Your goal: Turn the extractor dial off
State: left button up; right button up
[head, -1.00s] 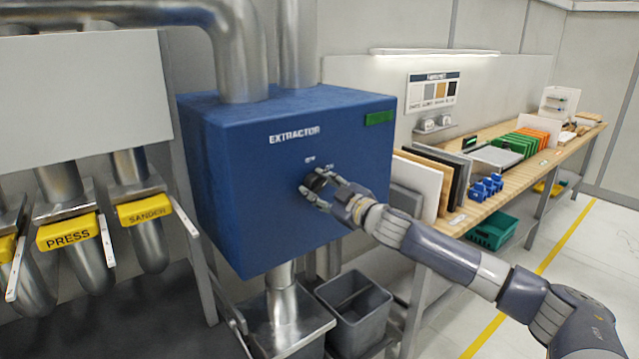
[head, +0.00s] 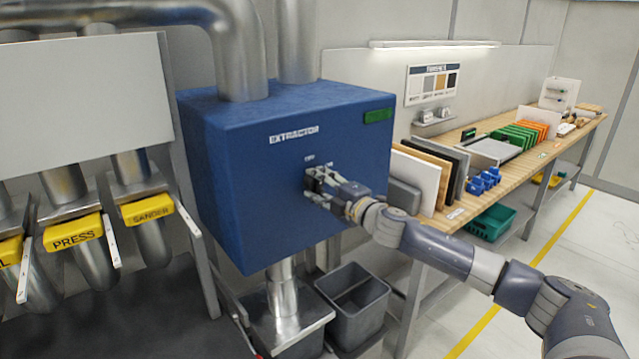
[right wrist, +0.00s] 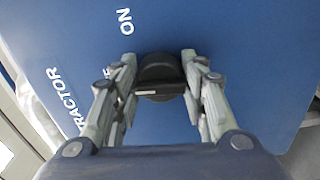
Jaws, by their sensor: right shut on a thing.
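The blue extractor box (head: 270,215) hangs in the middle of the head view, with "EXTRACTOR" written on its front. Its black dial (right wrist: 160,75) shows in the right wrist view between my right gripper's fingers, beside the word "ON"; another label there is partly hidden by a finger. In the head view the dial is mostly hidden by the gripper. My right gripper (head: 318,182) is shut on the dial, one finger on each side, and it also shows in the right wrist view (right wrist: 160,72). My left gripper is not in view.
A green panel (head: 378,116) is at the box's upper right. Yellow-labelled duct gates (head: 72,235) stand at the left. Grey bins (head: 352,302) stand below the box.

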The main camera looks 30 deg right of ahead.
jog(key=shift+n, duration=0.7)
jog(key=o, duration=1.1)
jog(key=shift+c, duration=0.2)
jog(key=shift+s+d+f, duration=0.1)
jog(key=shift+s, duration=1.15)
jog(key=shift+s+d+f, duration=0.1)
jog(key=shift+s, duration=1.15)
send_near(321, 187)
jog(key=shift+s+d+r, duration=0.1)
jog(key=shift+s, duration=0.55)
